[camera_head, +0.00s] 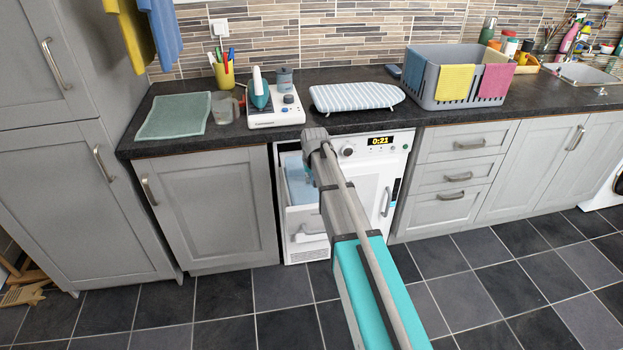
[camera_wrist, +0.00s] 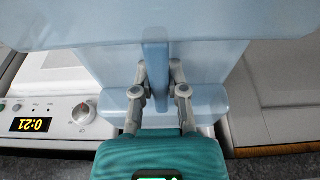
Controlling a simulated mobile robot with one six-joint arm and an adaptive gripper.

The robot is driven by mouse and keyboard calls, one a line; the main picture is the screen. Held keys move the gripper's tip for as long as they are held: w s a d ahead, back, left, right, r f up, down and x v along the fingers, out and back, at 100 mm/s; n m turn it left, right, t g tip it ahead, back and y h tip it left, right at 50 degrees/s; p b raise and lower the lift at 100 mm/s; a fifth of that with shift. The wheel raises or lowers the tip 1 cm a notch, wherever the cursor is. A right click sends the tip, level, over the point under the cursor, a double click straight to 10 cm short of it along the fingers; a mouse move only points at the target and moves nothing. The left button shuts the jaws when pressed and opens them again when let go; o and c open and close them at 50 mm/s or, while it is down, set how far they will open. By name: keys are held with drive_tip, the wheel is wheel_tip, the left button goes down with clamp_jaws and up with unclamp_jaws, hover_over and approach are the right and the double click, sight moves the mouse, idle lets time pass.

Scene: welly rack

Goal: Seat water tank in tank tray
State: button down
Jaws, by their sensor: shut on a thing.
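The light-blue water tank (camera_wrist: 85,25) fills the upper part of the wrist view. My gripper (camera_wrist: 157,75) is shut on its narrow upright grip. In the head view the tank (camera_head: 298,180) shows beside my arm, at the dryer's left side. The white tank tray (camera_head: 304,218) stands pulled out there, its front panel below the visible part of the tank. My arm hides part of the tank and tray, and my gripper is hidden in this view. I cannot tell whether the tank touches the tray floor.
The white dryer (camera_head: 384,170) shows 0:21 on its display (camera_head: 380,141). The dark worktop (camera_head: 240,130) lies above it, holding a steam-iron station (camera_head: 272,108), a striped board (camera_head: 356,96) and a grey basket (camera_head: 425,92). Grey cabinets flank the dryer. The tiled floor in front is clear.

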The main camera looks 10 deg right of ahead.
drive_tip(key=shift+f+b, duration=0.55)
drive_tip(key=shift+f, duration=0.1)
drive_tip(key=c, duration=0.6)
unclamp_jaws()
drive_tip(key=shift+r, duration=0.2)
drive_tip(key=p+v, duration=0.3)
drive_tip(key=w+p+v, duration=0.1)
drive_tip(key=p+v, duration=0.2)
drive_tip(key=p, duration=0.1)
drive_tip(key=w+p+v, duration=0.1)
drive_tip(key=p+v, duration=0.2)
drive_tip(key=v, duration=0.1)
drive_tip(key=shift+w+r+p, duration=0.1)
drive_tip(key=shift+r+p, duration=0.3)
idle(0.6)
drive_tip(key=s+g, duration=0.1)
drive_tip(key=s, duration=0.8)
drive_tip(key=s+p, duration=0.1)
drive_tip(key=s, duration=0.9)
drive_tip(key=s+g, duration=0.1)
drive_tip(key=s, duration=0.9)
drive_tip(key=shift+s+a+r+g, duration=0.15)
drive_tip(key=shift+a+r+g, duration=0.15)
drive_tip(key=shift+a+r, duration=0.1)
